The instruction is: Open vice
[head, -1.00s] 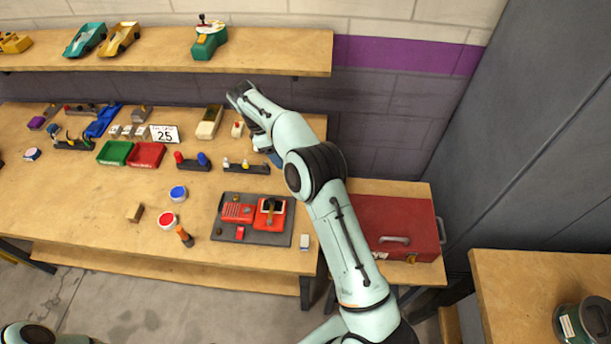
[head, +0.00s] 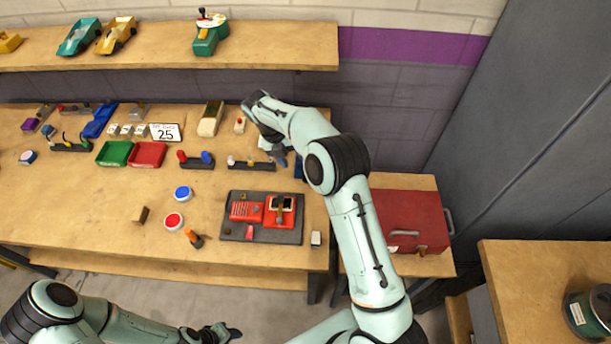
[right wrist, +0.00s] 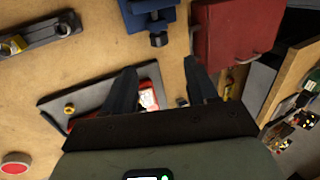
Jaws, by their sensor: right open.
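The blue vice (right wrist: 150,14) is cut off by the top edge of the right wrist view, with its dark screw end (right wrist: 158,39) towards my gripper. In the head view only a blue sliver of the vice (head: 298,166) shows beside my right wrist. I cannot tell how far its jaws are apart. My right gripper (right wrist: 162,82) is open and empty, its fingers apart from the vice and short of it in the wrist view. In the head view the right gripper (head: 280,157) is partly hidden by its arm. My left gripper (head: 228,333) is at the bottom, its fingers too small to judge.
A red toolbox (head: 412,222) stands right of the bench. A rail with knobs (head: 246,167) lies left of my right gripper. A shelf (head: 290,45) runs above.

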